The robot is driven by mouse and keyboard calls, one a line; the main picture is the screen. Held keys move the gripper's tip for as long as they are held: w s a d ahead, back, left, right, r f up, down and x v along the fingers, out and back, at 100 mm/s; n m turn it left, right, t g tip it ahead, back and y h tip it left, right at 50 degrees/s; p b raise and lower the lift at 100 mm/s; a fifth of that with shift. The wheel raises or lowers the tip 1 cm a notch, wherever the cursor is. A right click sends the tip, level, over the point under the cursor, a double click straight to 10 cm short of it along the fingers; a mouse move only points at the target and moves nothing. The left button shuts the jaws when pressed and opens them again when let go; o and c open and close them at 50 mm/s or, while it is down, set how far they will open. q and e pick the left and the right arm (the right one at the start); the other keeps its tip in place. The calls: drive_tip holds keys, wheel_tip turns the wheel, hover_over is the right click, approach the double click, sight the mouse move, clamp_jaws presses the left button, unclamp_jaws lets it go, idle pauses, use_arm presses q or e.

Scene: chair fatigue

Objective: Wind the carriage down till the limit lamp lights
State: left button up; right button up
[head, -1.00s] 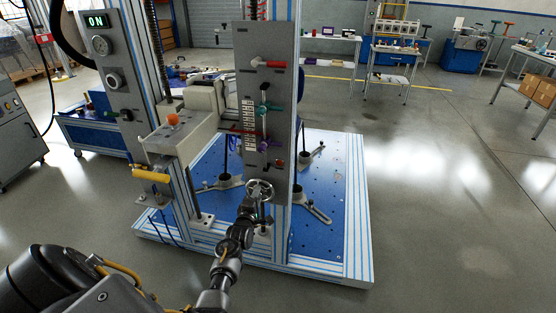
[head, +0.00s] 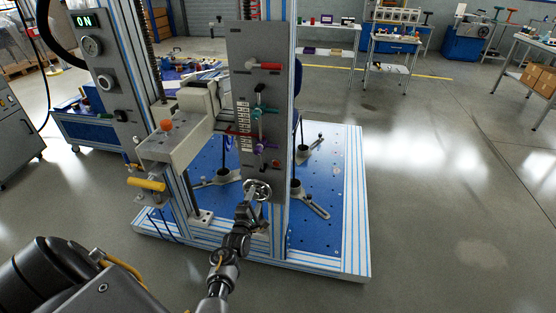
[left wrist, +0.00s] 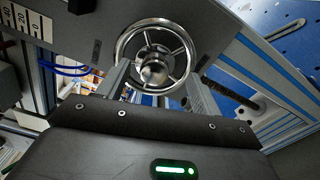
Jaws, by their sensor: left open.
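The carriage (head: 190,140) is a grey block with an orange knob and a yellow handle (head: 147,184), mounted on the upright frame left of the grey panel (head: 262,45). A metal handwheel (head: 264,186) is low on this panel; it also shows in the left wrist view (left wrist: 178,36). My left gripper (head: 254,200) is at the wheel. In the left wrist view its open fingers (left wrist: 157,75) stand on either side of the wheel's lower part and hub; contact is unclear. A small reddish round part (head: 276,163) sits above the wheel; I cannot tell whether it is a lit lamp. My right gripper is not in view.
The panel carries a scale (head: 243,116) and red, green and purple handles. A control box (head: 95,68) at left shows "ON". The blue base plate (head: 330,215) has clamps on it. Open floor lies to the right, with workbenches behind.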

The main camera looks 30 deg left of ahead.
use_arm(q)
drive_tip(key=shift+s+d+r, duration=0.15)
drive_tip(key=shift+s+r, duration=0.05)
drive_tip(key=shift+s, duration=0.85)
drive_tip(key=shift+f, duration=0.1)
drive_tip(key=shift+w+f, duration=0.1)
drive_tip(key=m, duration=0.3)
drive_tip(key=shift+p, duration=0.3)
drive_tip(key=m, duration=0.5)
drive_tip(key=shift+m, duration=0.3)
